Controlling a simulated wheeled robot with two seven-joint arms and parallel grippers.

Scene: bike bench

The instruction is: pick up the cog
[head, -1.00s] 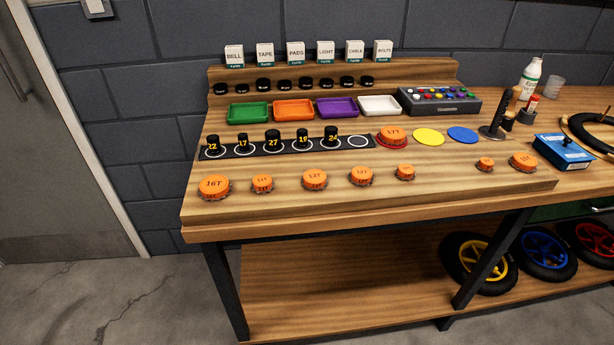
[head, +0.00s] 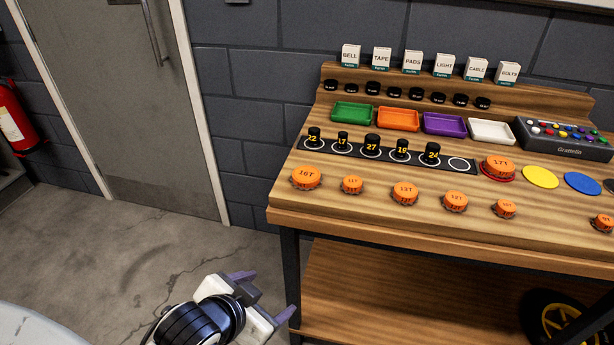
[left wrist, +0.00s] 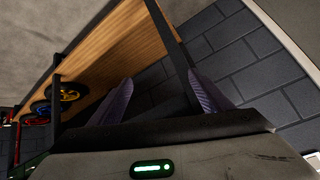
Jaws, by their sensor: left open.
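Several orange cogs lie on the wooden bench top in the head view. The 16T cog (head: 306,178) is at the left front corner. Smaller ones (head: 352,185), (head: 405,194), (head: 455,201), (head: 505,209) and (head: 602,222) run to its right along the front. The 17T cog (head: 497,167) sits on a red disc further back. My left gripper (head: 265,298) is open and empty, below and left of the bench's front edge. In the left wrist view its two purple fingers (left wrist: 160,95) stand apart with nothing between them. My right gripper is out of view.
Behind the cogs is a dark strip (head: 322,150) with black numbered pieces, then green (head: 352,113), orange, purple and white trays. Yellow (head: 541,177) and blue discs lie right. The bench's front edge (head: 400,237) and dark leg (head: 291,275) are near my left gripper. Floor is clear left.

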